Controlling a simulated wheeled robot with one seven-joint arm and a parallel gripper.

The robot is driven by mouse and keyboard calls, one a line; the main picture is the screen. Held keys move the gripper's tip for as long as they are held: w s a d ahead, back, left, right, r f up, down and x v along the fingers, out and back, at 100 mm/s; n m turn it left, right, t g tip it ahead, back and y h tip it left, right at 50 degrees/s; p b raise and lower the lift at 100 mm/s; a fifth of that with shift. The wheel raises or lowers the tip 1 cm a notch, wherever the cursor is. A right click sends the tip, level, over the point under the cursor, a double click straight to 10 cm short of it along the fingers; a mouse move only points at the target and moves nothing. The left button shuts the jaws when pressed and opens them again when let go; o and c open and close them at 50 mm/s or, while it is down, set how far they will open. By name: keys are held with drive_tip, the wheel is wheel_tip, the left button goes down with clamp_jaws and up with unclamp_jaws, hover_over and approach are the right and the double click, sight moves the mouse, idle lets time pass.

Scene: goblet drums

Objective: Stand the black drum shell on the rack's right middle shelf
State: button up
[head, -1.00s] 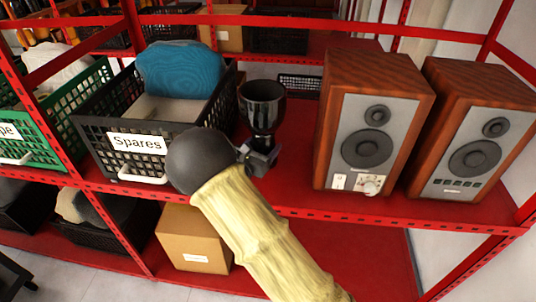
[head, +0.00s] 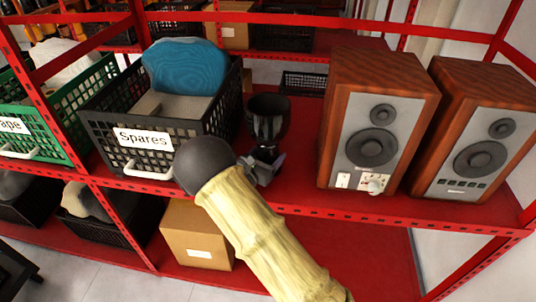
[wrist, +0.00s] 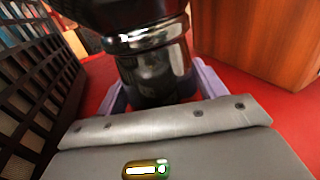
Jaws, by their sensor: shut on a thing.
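The black drum shell (head: 268,116) is a glossy goblet shape, upright over the red middle shelf (head: 305,150), between the Spares basket and the left speaker. My gripper (head: 262,166) is shut on its narrow lower part. In the wrist view the shell (wrist: 155,70) fills the top middle, with a finger of my gripper (wrist: 155,95) on each side of its stem. The shell's foot is hidden behind the gripper, so I cannot tell whether it touches the shelf.
The black Spares basket (head: 108,122) holds a blue piece (head: 186,65) and stands close on the left. Two wooden speakers (head: 345,70) stand on the right. Red shelf is free between basket and left speaker. A red front edge (head: 400,213) runs below.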

drive_tip(key=o, duration=1.4)
drive_tip(key=shift+f, duration=0.1)
drive_tip(key=shift+s+a, duration=0.2)
drive_tip(key=shift+s, duration=0.05)
drive_tip(key=b+v, duration=0.1)
drive_tip(key=v, duration=1)
drive_tip(key=shift+s+a, duration=0.15)
drive_tip(key=shift+s, duration=0.05)
